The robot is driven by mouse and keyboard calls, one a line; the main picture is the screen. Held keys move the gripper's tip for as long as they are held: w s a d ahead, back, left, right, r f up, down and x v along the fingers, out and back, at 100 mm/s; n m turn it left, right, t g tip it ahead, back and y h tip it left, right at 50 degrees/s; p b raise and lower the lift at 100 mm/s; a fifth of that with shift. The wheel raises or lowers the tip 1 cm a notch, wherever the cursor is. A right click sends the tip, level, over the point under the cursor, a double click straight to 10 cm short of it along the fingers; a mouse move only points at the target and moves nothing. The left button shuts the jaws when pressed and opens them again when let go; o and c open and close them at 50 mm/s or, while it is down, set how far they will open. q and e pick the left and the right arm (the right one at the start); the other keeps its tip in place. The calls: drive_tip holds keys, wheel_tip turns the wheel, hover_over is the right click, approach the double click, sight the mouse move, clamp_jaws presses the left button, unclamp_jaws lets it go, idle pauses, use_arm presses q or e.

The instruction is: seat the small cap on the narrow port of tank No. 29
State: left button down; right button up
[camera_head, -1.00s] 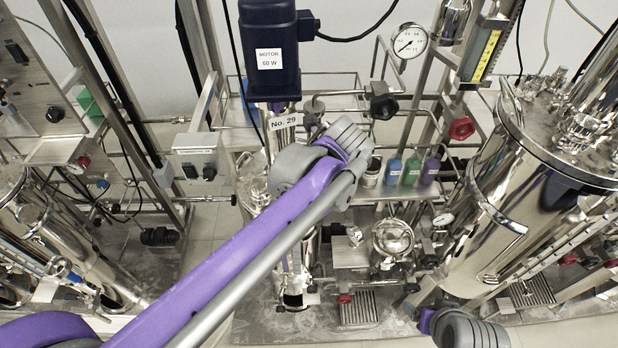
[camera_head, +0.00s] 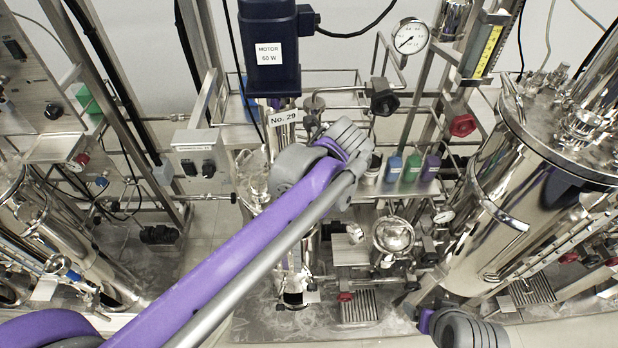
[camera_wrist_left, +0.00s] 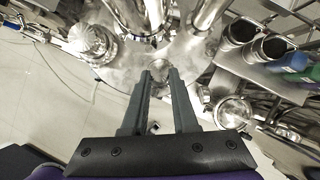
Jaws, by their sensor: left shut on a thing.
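Tank No. 29 carries a white label (camera_head: 284,118) below the dark blue motor (camera_head: 268,50). My left arm crosses in front of the tank in the head view, and its wrist hides my left gripper there. In the left wrist view my left gripper (camera_wrist_left: 160,74) is shut on the small cap (camera_wrist_left: 158,67), a small shiny metal piece at the fingertips. A shiny metal lid (camera_wrist_left: 118,72) with upright pipes lies beyond the fingertips. I cannot single out the narrow port.
A pressure gauge (camera_head: 411,36) and red and black valve knobs stand behind the tank. Small coloured bottles (camera_head: 412,168) sit on a shelf to its right. A large steel vessel (camera_head: 510,200) fills the right side. Pipes and frames crowd the space around.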

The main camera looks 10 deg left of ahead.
use_arm(q)
drive_tip(key=shift+c, duration=1.4)
unclamp_jaws()
drive_tip(key=shift+r, duration=0.1)
wheel_tip(320, 180, up, 8)
drive_tip(key=p, duration=0.4)
use_arm(e)
wheel_tip(320, 180, up, 6)
drive_tip(key=w, duration=0.2)
drive_tip(key=shift+w+t, duration=0.25)
drive_tip(key=shift+t, duration=0.05)
drive_tip(key=shift+s, duration=0.1)
